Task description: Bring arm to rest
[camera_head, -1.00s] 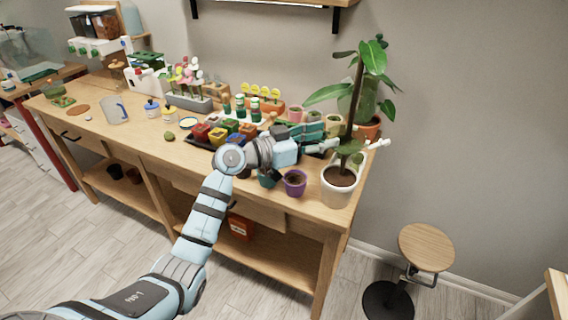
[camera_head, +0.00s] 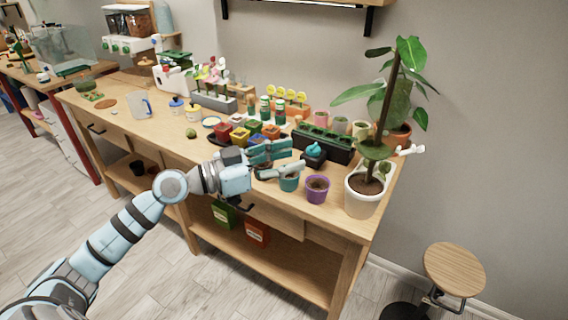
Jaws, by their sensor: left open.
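My left arm reaches in from the lower left, and its gripper (camera_head: 284,160) is over the front part of the wooden bench, pointing right. The gripper is open, with its teal fingers spread apart and nothing seen between them. It is above and beside a teal pot (camera_head: 289,182), which the lower finger partly overlaps in the picture. A purple pot (camera_head: 317,189) with soil stands just to the right of it. My right gripper is not in view.
The wooden bench (camera_head: 330,215) holds a white pot (camera_head: 362,199) with a tall plant at its right end. A black planter (camera_head: 322,141) and several coloured small pots stand behind the gripper. A stool (camera_head: 454,268) stands on the floor at right. The bench's left part is clearer.

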